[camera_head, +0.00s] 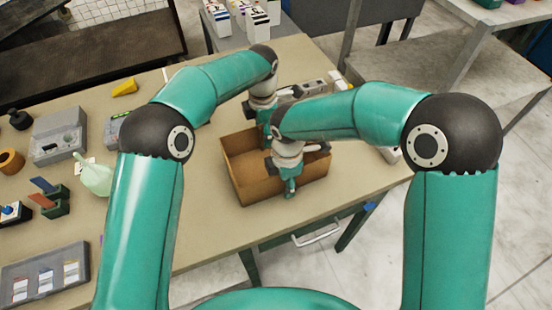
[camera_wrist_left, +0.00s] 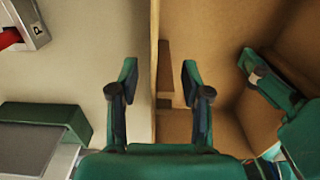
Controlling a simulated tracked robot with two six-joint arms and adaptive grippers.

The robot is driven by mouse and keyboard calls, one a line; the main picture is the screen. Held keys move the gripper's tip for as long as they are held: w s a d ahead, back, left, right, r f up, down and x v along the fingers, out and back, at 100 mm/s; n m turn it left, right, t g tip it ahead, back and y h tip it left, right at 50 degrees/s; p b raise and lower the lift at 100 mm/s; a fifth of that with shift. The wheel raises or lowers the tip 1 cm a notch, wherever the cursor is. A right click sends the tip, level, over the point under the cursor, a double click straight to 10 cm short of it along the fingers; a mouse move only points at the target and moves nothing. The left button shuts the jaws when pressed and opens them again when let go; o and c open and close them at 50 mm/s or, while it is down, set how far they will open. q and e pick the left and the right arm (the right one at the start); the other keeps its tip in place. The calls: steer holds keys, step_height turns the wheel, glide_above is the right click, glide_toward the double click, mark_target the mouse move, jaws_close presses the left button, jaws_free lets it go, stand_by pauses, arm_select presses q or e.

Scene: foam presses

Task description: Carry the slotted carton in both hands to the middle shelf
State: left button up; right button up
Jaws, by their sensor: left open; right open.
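The slotted carton (camera_head: 238,178) is an open brown box near the table's front edge. My left gripper (camera_head: 267,122) is at its far side, partly hidden in the head view by my right arm. In the left wrist view my left gripper (camera_wrist_left: 157,78) is open, its fingers on either side of the carton's wall (camera_wrist_left: 155,130), with a gap to it. My right gripper (camera_head: 289,188) is open at the carton's near side; a finger of it shows in the left wrist view (camera_wrist_left: 270,80). Whether it touches the carton I cannot tell.
A grey shelf rack (camera_head: 475,65) stands at the right, beyond the table (camera_head: 205,235). Which board is the middle shelf is unclear. Grey devices (camera_head: 58,135), a yellow wedge (camera_head: 125,87) and a grey tray (camera_head: 18,272) lie left of the carton. Several white boxes stand at the back.

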steer(key=shift+f, duration=0.1)
arm_select(q)
jaws_close()
arm_select(e)
jaws_close()
arm_select(q)
steer(key=shift+r, duration=0.1)
